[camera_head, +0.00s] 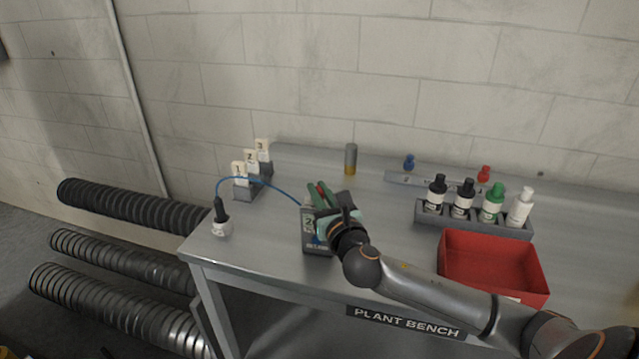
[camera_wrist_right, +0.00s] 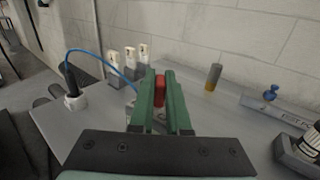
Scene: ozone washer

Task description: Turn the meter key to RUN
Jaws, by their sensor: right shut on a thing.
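The meter (camera_head: 311,238) is a grey box with a display, standing on the bench left of centre in the head view. My right gripper (camera_head: 318,193) is over the top of the meter and hides part of it. In the right wrist view its green fingers (camera_wrist_right: 160,98) are shut on a small red key (camera_wrist_right: 160,84). The key's pointing direction and the RUN mark are hidden or too small to read. My left gripper is not in view.
A blue cable links the meter to a black probe (camera_head: 220,212) in a white holder. Numbered white packets (camera_head: 240,172) stand at the back left. A bottle rack (camera_head: 473,215) and a red tray (camera_head: 446,262) are on the right. A grey-yellow cylinder (camera_head: 351,159) stands behind.

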